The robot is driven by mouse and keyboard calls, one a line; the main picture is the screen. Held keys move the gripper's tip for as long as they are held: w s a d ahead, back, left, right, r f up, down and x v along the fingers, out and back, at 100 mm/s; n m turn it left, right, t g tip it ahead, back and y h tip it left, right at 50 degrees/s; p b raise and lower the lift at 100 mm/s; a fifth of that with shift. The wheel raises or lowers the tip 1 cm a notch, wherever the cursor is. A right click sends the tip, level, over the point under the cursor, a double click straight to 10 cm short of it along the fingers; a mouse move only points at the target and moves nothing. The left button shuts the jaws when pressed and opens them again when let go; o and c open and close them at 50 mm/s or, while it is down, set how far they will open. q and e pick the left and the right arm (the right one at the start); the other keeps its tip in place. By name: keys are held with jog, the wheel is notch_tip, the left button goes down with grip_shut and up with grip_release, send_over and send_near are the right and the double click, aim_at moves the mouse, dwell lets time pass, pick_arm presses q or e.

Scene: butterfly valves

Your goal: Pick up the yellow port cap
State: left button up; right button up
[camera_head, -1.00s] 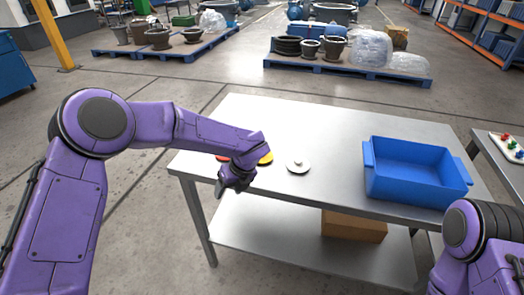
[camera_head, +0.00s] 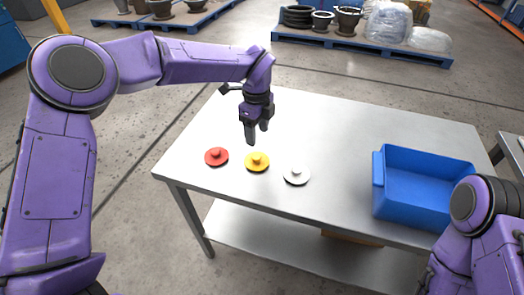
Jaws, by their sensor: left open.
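The yellow port cap (camera_head: 257,162) is a round disc with a small knob on top, lying on the table near its front edge. A red cap (camera_head: 216,156) lies to its left and a white cap (camera_head: 296,174) to its right. My left gripper (camera_head: 257,136) points down just above and behind the yellow cap. Its jaws are open, and I see nothing between them. My right arm shows at the lower right, but its gripper is not visible.
A blue bin (camera_head: 418,190) stands on the right part of the metal table (camera_head: 335,125). The table's middle and back are clear. Another table (camera_head: 513,150) stands at the right edge. Loaded blue pallets (camera_head: 360,45) are on the floor behind.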

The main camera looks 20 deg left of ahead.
aim_at(257, 157)
pick_arm(q)
notch_tip(257, 157, down, 9)
jog(key=p, duration=0.3)
jog(key=shift+s+p, duration=0.1)
jog(key=shift+p, duration=0.25)
jog(key=shift+f, duration=0.35)
jog(key=c, duration=1.1)
